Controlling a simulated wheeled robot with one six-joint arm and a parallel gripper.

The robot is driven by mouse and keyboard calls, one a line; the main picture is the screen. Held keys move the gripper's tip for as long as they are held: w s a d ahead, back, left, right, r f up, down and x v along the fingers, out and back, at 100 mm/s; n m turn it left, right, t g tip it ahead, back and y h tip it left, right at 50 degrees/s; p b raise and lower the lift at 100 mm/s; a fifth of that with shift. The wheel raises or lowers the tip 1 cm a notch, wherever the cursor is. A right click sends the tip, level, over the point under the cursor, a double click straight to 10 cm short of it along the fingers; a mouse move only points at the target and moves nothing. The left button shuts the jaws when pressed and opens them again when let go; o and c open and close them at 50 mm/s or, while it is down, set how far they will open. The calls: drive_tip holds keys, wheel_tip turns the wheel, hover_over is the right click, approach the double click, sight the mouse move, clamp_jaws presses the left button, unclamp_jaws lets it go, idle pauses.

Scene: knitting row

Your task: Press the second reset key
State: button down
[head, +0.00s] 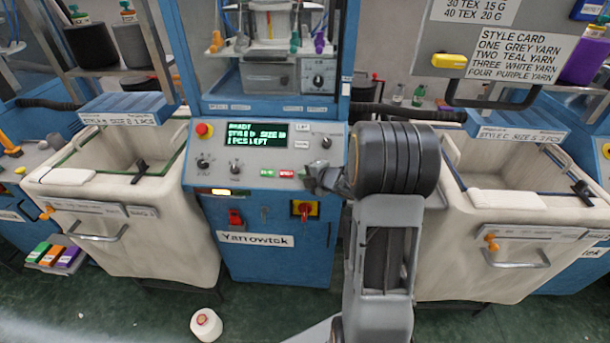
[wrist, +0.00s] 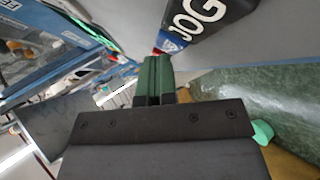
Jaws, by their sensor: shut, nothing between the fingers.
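The blue Yarrowtek machine's control panel (head: 262,155) faces me in the head view. It carries a lit green display (head: 258,135), a green key (head: 267,172) and a red key (head: 287,174); I cannot read which is a reset key. My gripper (head: 316,180) is at the panel's lower right, just right of the red key, partly hidden by my arm. In the wrist view my gripper (wrist: 153,62) is shut and empty. Its tips are close to a small blue and red piece (wrist: 170,45) beside a black label reading JOG (wrist: 198,15); contact cannot be told.
A red stop button (head: 203,130) and knobs sit on the panel's left. A red and yellow switch (head: 304,208) is below it. Cream bins stand left (head: 125,215) and right (head: 500,205). A white yarn cone (head: 206,325) lies on the green floor.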

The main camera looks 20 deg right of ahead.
drive_tip(key=shift+s+a+r+p, duration=0.25)
drive_tip(key=shift+s+r+p, duration=0.15)
drive_tip(key=shift+r, duration=0.2)
drive_tip(key=shift+s+a+r+p, duration=0.25)
drive_tip(key=shift+s+r+p, duration=0.2)
drive_tip(key=shift+r, duration=0.2)
drive_tip(key=shift+s+a+r+p, duration=0.3)
drive_tip(key=shift+s+r, duration=0.2)
drive_tip(key=shift+r, duration=0.2)
drive_tip(key=shift+s+a+r+p, duration=0.2)
drive_tip(key=shift+s+r+p, duration=0.25)
drive_tip(key=shift+r, duration=0.2)
drive_tip(key=shift+f, duration=0.1)
